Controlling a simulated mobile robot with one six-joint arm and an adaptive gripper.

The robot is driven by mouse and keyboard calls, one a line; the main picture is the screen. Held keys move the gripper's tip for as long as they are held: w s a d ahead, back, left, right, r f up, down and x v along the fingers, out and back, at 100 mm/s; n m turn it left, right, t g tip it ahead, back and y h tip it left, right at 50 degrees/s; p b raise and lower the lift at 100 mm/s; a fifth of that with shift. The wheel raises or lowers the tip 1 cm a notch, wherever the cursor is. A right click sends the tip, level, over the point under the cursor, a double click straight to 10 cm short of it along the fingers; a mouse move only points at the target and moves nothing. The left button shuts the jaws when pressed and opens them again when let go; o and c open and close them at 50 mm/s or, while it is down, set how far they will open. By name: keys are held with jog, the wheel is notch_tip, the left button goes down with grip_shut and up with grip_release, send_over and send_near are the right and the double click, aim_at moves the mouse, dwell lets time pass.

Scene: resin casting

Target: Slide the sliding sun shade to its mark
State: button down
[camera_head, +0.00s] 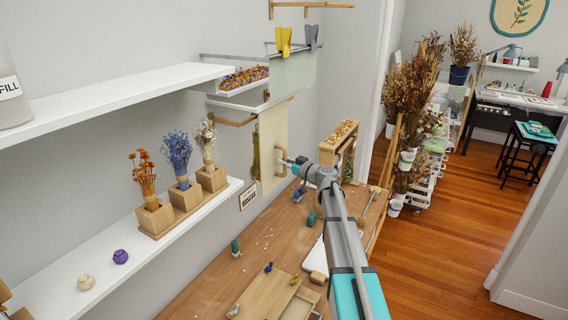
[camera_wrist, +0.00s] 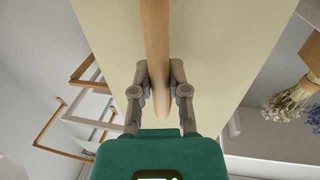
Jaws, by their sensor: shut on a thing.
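The sliding sun shade (camera_head: 273,128) is a tall cream panel hanging beside the wall, in the middle of the head view. A wooden handle (camera_head: 280,158) stands on its face. My gripper (camera_head: 288,163) is at this handle. In the wrist view, the cream panel (camera_wrist: 225,55) fills the centre, and my gripper (camera_wrist: 159,78) is shut on the wooden handle (camera_wrist: 156,35), with one finger on each side. I cannot make out the shade's mark in either view.
A wooden workbench (camera_head: 205,287) with small tools lies below. A white shelf (camera_head: 105,265) with dried flowers in wooden blocks is at left. A small sign (camera_head: 248,195) is below the shade. A wooden frame (camera_head: 330,148) stands to its right.

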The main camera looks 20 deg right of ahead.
jog(key=w+d, duration=1.3)
jog(key=shift+w, duration=0.2)
jog(key=shift+d+r, duration=0.1)
jog(key=shift+d, duration=0.05)
jog(key=c, duration=0.6)
grip_release()
jog(key=shift+w, duration=0.1)
jog(key=v, duration=1.2)
